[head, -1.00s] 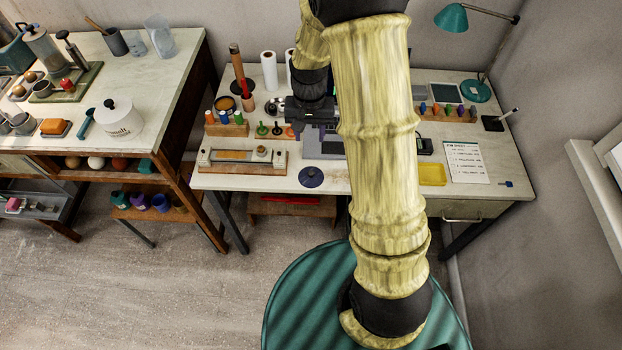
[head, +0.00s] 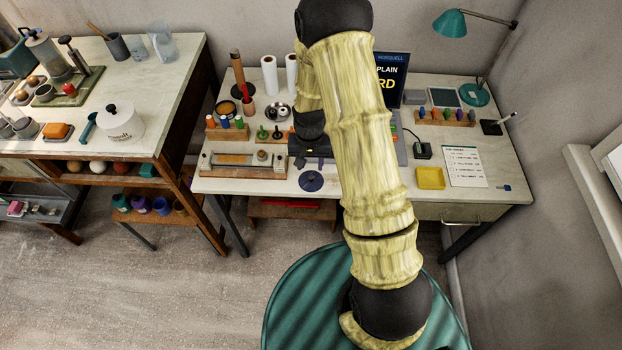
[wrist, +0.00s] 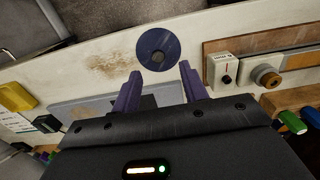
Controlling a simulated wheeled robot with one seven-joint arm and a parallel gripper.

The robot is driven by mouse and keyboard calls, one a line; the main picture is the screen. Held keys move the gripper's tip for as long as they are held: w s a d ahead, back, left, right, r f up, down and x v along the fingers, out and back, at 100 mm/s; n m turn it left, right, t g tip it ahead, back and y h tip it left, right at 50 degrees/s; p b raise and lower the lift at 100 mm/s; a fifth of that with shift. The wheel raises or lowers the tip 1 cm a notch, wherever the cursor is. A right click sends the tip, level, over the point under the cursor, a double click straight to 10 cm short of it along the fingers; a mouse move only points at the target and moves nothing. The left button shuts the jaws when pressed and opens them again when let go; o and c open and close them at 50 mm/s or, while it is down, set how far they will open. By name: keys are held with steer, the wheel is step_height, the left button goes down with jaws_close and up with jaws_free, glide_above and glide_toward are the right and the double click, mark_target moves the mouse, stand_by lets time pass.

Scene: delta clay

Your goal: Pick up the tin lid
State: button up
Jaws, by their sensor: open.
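The tin lid (head: 311,181) appears to be the round dark blue disc lying flat near the front edge of the workbench. It also shows in the wrist view (wrist: 147,43), with a small grey round spot at its middle. My gripper (wrist: 160,75) is open and empty, its two purple fingers pointing toward the lid. The lid lies just beyond the fingertips in the picture, not between them. In the head view the gripper is above the bench, just behind the lid, and partly hidden by my arm.
A wooden-based device with a knob (head: 243,166) lies left of the lid. A yellow tray (head: 430,178) and a paper list (head: 465,166) lie to the right. Bench around the lid is mostly clear.

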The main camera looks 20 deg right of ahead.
mark_target(311, 177)
steer(key=shift+f, duration=0.55)
steer(key=shift+w+d+f+p, duration=0.15)
steer(key=shift+f+p, duration=0.45)
steer(key=shift+f, duration=2)
jaws_close()
